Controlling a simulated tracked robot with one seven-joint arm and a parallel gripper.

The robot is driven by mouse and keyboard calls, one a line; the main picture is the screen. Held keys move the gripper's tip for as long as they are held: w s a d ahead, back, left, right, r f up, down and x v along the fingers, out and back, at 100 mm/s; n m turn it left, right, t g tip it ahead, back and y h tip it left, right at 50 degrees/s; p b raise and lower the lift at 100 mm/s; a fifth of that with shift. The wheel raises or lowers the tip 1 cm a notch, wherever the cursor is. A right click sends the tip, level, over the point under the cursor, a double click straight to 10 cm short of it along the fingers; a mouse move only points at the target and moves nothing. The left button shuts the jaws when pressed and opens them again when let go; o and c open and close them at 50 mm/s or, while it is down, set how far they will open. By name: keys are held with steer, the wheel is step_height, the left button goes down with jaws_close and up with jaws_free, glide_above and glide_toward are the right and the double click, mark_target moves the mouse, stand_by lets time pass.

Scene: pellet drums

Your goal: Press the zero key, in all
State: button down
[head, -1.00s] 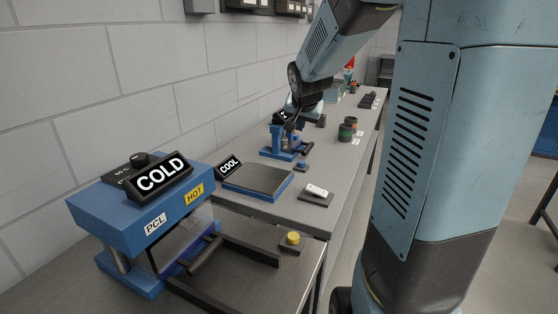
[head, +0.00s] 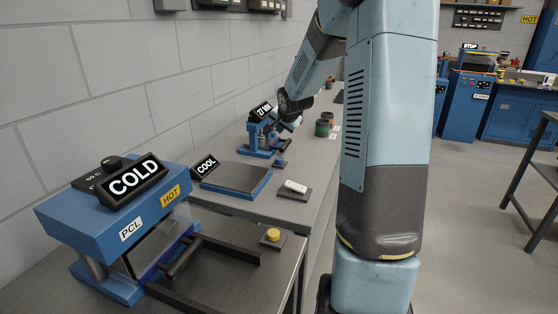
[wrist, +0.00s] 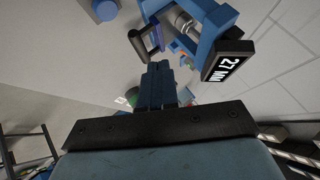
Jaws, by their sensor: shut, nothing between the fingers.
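A small blue press-like stand (head: 262,140) is on the bench, with a tilted black display (head: 263,110) on top. In the wrist view the display (wrist: 228,62) seems to read 27 MM. A blue round button (head: 280,162) on a dark base sits in front of the stand; it also shows in the wrist view (wrist: 104,10) at the top edge. I see no readable zero marking on it. My gripper (wrist: 159,68) is shut and empty, above the bench beside the stand, apart from the button. In the head view my arm partly hides the stand's right side.
A hot press (head: 120,222) with a COLD display stands at near left. A cooling plate (head: 237,178) with a COOL sign, a white item (head: 295,187) on a dark pad and a yellow button (head: 272,235) lie nearer. Green and orange drums (head: 322,128) stand beyond.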

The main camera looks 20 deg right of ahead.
mark_target(281, 159)
steer(key=shift+f, duration=0.1)
steer(key=shift+f, duration=4.3)
steer(key=shift+f, duration=0.85)
steer(key=shift+r, duration=0.95)
steer(key=shift+r, duration=2.5)
